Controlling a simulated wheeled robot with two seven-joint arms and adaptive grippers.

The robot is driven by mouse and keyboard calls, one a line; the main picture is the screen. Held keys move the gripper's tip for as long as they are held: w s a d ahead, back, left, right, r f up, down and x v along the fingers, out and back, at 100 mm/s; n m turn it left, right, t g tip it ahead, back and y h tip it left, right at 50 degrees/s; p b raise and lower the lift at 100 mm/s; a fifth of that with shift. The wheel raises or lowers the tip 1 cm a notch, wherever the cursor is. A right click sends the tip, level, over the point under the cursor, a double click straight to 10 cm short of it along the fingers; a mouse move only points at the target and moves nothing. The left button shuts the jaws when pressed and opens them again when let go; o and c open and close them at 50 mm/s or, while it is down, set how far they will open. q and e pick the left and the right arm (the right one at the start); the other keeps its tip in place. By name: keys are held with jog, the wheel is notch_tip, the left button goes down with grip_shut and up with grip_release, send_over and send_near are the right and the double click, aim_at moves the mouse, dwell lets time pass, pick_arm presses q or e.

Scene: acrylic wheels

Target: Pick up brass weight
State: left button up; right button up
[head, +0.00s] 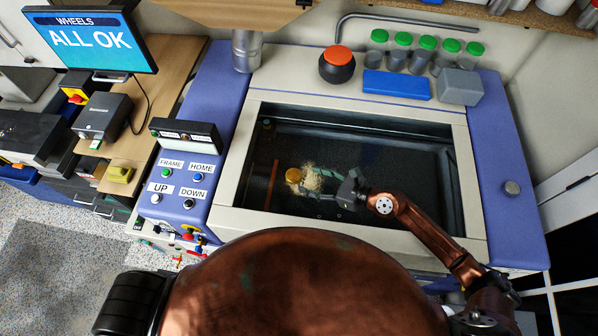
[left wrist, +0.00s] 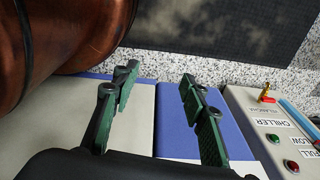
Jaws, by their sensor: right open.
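The brass weight (head: 294,175) is a small golden disc in the dark recessed bed of the machine. It sits at the left edge of a pale, straw-like tangle (head: 313,179). My right gripper (head: 314,183) reaches into the bed from the right, its open fingers pointing left toward the weight and over or beside the tangle. The weight lies just beyond the fingertips; I cannot tell whether they touch the tangle. My left gripper shows in the left wrist view (left wrist: 158,97), open and empty, with the blue and cream machine edge below it.
The bed has a raised cream rim (head: 236,170). A button panel (head: 183,180) stands left of it. The bed's right side is mostly clear.

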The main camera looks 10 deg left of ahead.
aim_at(296, 176)
jog(key=shift+o, duration=0.4)
jog(key=a, duration=0.1)
jog(key=a+p, duration=0.1)
jog(key=a, duration=0.1)
jog(key=shift+w+a+f, duration=0.1)
jog(key=shift+w+f, duration=0.1)
jog(key=shift+w, duration=0.15)
jog(key=shift+p+x, duration=0.35)
jog(key=shift+x, duration=0.75)
jog(key=shift+w+a+f, duration=0.1)
jog(key=shift+a+f, duration=0.1)
jog(key=shift+f, duration=0.05)
jog(key=shift+c, duration=0.2)
jog(key=c, duration=1.4)
pick_arm(q)
jog(key=shift+s+a+r, duration=0.1)
jog(key=shift+s+r, duration=0.8)
jog(key=shift+s, duration=0.05)
pick_arm(e)
jog(key=shift+c, duration=1)
